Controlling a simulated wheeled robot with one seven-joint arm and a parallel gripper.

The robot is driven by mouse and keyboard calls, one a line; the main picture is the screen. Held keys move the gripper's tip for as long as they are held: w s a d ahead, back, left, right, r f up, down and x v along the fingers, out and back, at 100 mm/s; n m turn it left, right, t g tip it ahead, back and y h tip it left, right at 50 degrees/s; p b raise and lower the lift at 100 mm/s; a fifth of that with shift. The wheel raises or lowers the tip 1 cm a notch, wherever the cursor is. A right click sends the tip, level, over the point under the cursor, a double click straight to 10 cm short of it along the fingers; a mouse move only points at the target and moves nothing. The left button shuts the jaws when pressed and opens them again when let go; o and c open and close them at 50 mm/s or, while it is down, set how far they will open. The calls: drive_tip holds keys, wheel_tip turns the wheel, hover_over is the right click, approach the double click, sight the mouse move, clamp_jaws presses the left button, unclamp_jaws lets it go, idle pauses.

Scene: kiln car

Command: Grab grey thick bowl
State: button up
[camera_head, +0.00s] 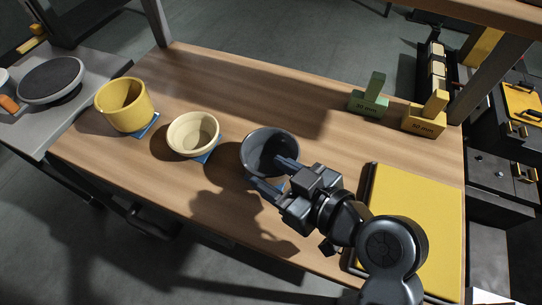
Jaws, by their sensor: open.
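The grey thick bowl (258,143) is dark grey and stands upright on the wooden table, near the middle of the view. My gripper (268,173) is open, with its two fingers apart at the bowl's lower right side. One finger overlaps the bowl's right rim in the picture, and the other is in front of its lower edge. I cannot tell whether either finger touches the bowl. The gripper hides part of the bowl's right side and base.
A cream bowl (193,134) and a yellow pot (124,105) stand to the left on blue pads. A green block (369,103) and a yellow block (424,121) stand at the back right. A yellow board (418,215) lies at right. The table's back middle is clear.

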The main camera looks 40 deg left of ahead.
sight(246, 160)
drive_tip(key=shift+x, duration=1.75)
drive_tip(key=shift+s, duration=0.1)
clamp_jaws()
